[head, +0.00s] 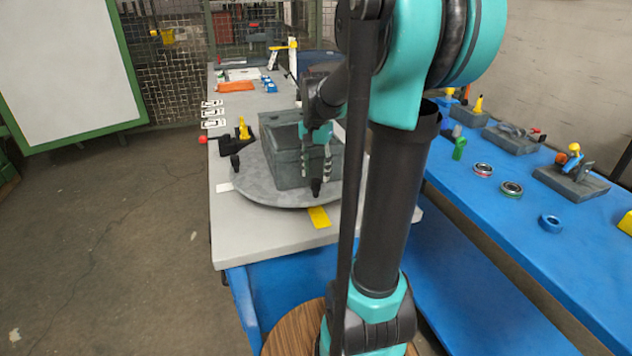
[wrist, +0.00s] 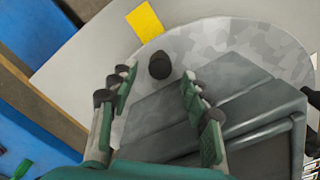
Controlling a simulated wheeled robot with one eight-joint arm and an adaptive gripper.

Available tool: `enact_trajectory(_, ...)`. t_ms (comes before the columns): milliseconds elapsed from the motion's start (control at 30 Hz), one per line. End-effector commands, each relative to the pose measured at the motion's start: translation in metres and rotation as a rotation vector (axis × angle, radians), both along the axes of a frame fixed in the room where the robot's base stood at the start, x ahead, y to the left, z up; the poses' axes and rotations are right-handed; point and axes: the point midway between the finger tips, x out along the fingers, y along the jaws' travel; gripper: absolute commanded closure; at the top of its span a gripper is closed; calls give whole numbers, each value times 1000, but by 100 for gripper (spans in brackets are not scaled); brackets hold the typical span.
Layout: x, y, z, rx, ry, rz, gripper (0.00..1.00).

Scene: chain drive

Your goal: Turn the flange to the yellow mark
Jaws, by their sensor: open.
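The flange is a round grey disc (head: 262,187) on the grey table; its mottled top also shows in the wrist view (wrist: 235,38). A dark grey box (head: 285,165) stands on it. A black peg (head: 316,187) rises near the disc's front edge; it also shows in the wrist view (wrist: 160,65). The yellow mark (head: 319,217) lies on the table just outside the rim, close to this peg, and in the wrist view (wrist: 145,20). My gripper (head: 316,165) is open, pointing down. In the wrist view its fingers (wrist: 158,80) stand either side of the peg, apart from it.
Another black peg (head: 235,163) stands at the disc's left, with a white mark (head: 224,187) beside the rim. A black fixture with a yellow part (head: 243,130) is behind it. A blue bench (head: 520,200) with several parts runs along the right. The box is close to my fingers.

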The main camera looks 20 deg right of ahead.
Motion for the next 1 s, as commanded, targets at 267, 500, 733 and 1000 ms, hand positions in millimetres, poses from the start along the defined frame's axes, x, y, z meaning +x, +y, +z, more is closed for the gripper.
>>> enact_trajectory(267, 0, 0, -34, 0, 0, 0, 52)
enact_trajectory(500, 0, 0, -40, 0, 0, 0, 52)
enact_trajectory(733, 0, 0, -40, 0, 0, 0, 60)
enact_trajectory(1000, 0, 0, -40, 0, 0, 0, 93)
